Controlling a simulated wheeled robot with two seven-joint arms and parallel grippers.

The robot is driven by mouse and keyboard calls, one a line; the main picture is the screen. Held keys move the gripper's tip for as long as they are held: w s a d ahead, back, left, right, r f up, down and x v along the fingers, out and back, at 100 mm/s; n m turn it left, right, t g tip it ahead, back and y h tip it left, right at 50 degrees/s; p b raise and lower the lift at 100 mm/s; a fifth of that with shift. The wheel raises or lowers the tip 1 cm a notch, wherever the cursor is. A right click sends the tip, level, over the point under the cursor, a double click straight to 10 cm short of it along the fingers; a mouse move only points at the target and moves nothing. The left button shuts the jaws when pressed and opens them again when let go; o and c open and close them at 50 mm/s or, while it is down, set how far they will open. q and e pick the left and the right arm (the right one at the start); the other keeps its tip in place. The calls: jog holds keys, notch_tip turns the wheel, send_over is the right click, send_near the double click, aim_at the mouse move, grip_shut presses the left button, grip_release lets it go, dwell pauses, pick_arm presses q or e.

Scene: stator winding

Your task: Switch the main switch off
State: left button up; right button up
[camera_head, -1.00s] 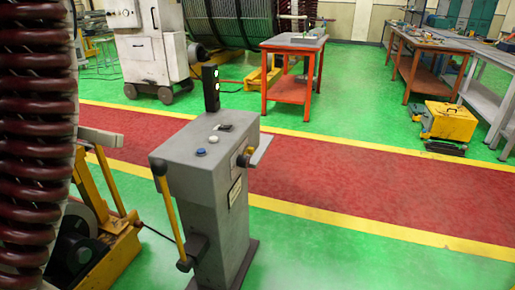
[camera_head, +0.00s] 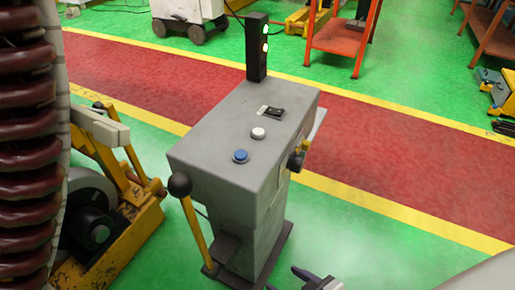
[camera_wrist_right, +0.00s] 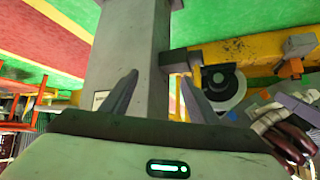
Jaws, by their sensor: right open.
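The grey control console (camera_head: 240,135) stands on a pedestal in the middle of the head view. A yellow and black side switch (camera_head: 297,159) sits on its right face. Its top carries a small black switch (camera_head: 272,112), a white button (camera_head: 258,133) and a blue button (camera_head: 240,156). I cannot tell from labels which one is the main switch. My right gripper (camera_head: 308,279) is low at the bottom edge, below the console top and apart from the side switch. In the right wrist view its open, empty fingers (camera_wrist_right: 158,95) point at the console's pedestal (camera_wrist_right: 130,55). My left gripper is out of view.
A yellow lever with a black knob (camera_head: 180,185) stands at the console's left front. A black light tower (camera_head: 257,50) rises behind its top. A yellow machine (camera_head: 120,215) and a dark red coil (camera_head: 25,130) stand left.

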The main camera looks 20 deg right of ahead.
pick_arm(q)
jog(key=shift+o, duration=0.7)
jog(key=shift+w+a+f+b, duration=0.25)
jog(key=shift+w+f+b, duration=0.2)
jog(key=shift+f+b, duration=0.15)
pick_arm(e)
jog(key=w+d+r+t, duration=0.1)
jog(key=w+d+t, duration=0.2)
jog(key=w+d, duration=0.45)
jog(key=n+t+y+b, duration=0.25)
jog(key=n+y, duration=0.35)
jog(key=y, duration=0.3)
send_near(302, 166)
jog(key=shift+g, duration=0.45)
jog(key=x, duration=0.2)
jog(key=b+x, duration=0.1)
jog(key=x, duration=0.4)
jog(key=shift+w+d+r+b, duration=0.15)
jog(key=shift+w+r+b, duration=0.1)
jog(key=shift+r+b, duration=0.05)
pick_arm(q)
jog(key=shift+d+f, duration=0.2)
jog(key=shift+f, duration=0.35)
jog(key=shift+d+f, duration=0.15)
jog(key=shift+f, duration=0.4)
pick_arm(e)
jog(key=shift+w+a, duration=0.35)
